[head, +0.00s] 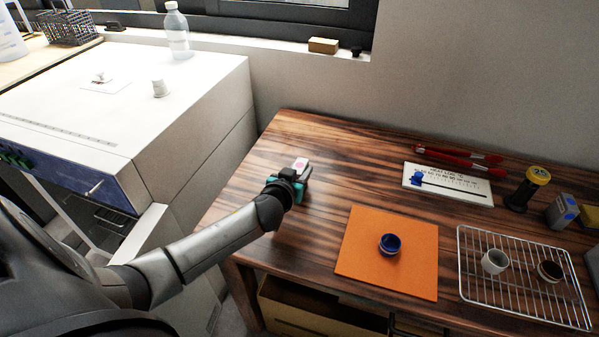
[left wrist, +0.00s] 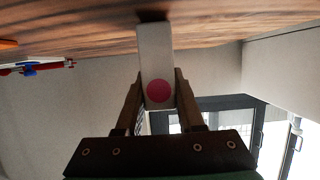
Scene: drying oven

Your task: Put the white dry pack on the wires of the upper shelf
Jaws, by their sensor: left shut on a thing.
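The white dry pack (head: 301,164) is a small white block with a pink round spot, at the left part of the wooden table. My left gripper (head: 297,174) is shut on it. In the left wrist view the pack (left wrist: 154,50) stands between the two fingers of the gripper (left wrist: 158,88), its far end close to the wood; I cannot tell if it touches. The white drying oven (head: 190,95) is at the left, with a blue front panel (head: 60,165). Its front below the panel is partly hidden by my arm, and I cannot make out the upper shelf. My right gripper is not in view.
On the wooden table (head: 300,215) lie an orange mat (head: 365,270) with a blue cup (head: 390,244), a wire rack (head: 520,305) with two cups, a white card (head: 450,180) and red tools (head: 455,160). A bottle (head: 177,35) stands on the oven.

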